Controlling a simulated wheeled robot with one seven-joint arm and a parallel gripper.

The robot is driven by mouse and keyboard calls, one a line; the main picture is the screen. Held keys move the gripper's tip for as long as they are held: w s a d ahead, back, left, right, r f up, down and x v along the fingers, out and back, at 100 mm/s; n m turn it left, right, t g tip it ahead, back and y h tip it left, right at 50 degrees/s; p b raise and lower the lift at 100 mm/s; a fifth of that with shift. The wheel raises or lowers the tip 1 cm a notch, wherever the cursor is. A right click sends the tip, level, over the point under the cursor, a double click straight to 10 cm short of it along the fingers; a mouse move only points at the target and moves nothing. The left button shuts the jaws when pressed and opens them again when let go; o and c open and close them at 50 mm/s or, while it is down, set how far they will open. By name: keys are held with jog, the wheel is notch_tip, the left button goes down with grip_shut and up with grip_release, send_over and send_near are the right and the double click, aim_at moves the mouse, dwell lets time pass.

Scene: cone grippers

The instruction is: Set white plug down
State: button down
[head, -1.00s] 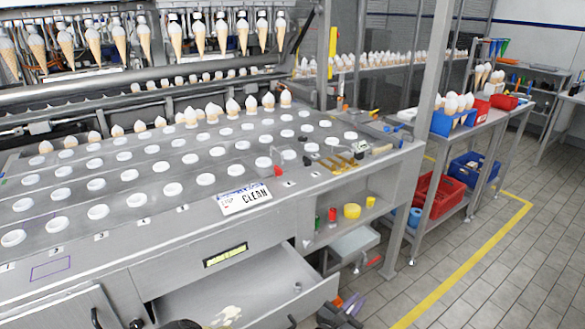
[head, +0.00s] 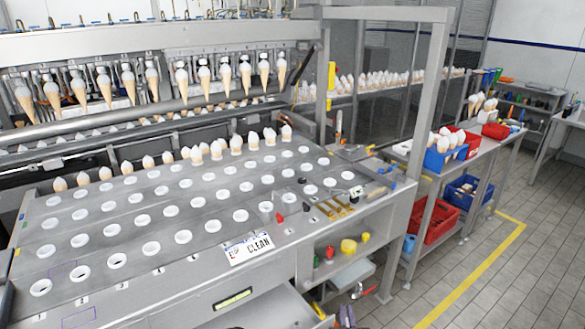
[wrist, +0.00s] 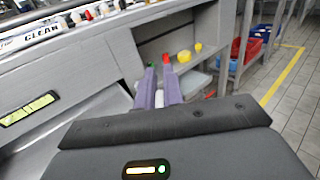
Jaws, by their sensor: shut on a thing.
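My gripper (wrist: 159,92) shows in the wrist view with its two purple fingers close together. They are shut on a small white piece (wrist: 159,99), which looks like the white plug; the fingers hide most of it. In the head view only the purple fingers (head: 346,317) show at the bottom edge, in front of the machine's lower shelf. The plug cannot be made out there.
The shelf (head: 335,270) holds a green item (head: 316,261), a red item (head: 330,252) and yellow pieces (head: 348,246). An open drawer (head: 270,312) juts out at the bottom. The tabletop has rows of white-rimmed holes and a CLEAN sign (head: 248,248). Tiled floor lies right.

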jog(key=shift+s+r+y, duration=0.1)
jog(key=shift+y, duration=0.2)
jog(key=s+f, duration=0.4)
jog(key=f, duration=0.1)
jog(key=shift+s+f, duration=0.15)
jog(key=shift+f, duration=0.05)
jog(key=shift+a, duration=0.1)
